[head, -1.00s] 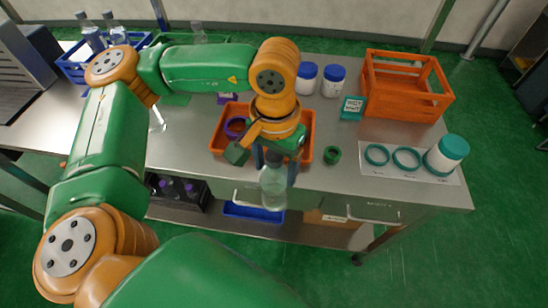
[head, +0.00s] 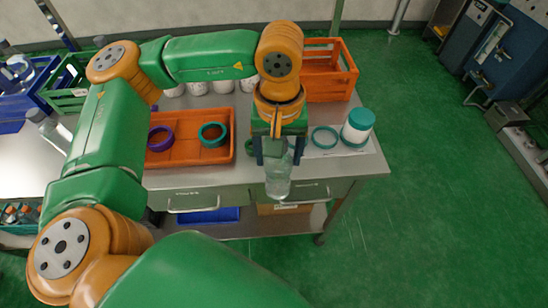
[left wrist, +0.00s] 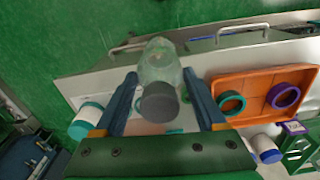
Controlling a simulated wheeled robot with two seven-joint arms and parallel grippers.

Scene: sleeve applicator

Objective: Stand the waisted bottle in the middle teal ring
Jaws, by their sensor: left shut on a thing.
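My left gripper (head: 276,158) is shut on the clear waisted bottle (head: 278,184), gripping it near its top. The bottle hangs about upright, and in the head view it overlaps the table's front edge and drawers. In the left wrist view the clear bottle (left wrist: 160,62) with its grey cap (left wrist: 160,103) is between the two fingers. The middle teal ring (head: 325,138) lies empty on a white sheet, just right of my gripper. The left teal ring of that row is hidden behind my gripper. A white jar with a teal lid (head: 357,128) stands at the right ring.
An orange tray (head: 185,157) left of my gripper holds a purple ring (head: 160,138) and a teal ring (head: 212,134). An orange crate (head: 325,75) and several white jars stand behind.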

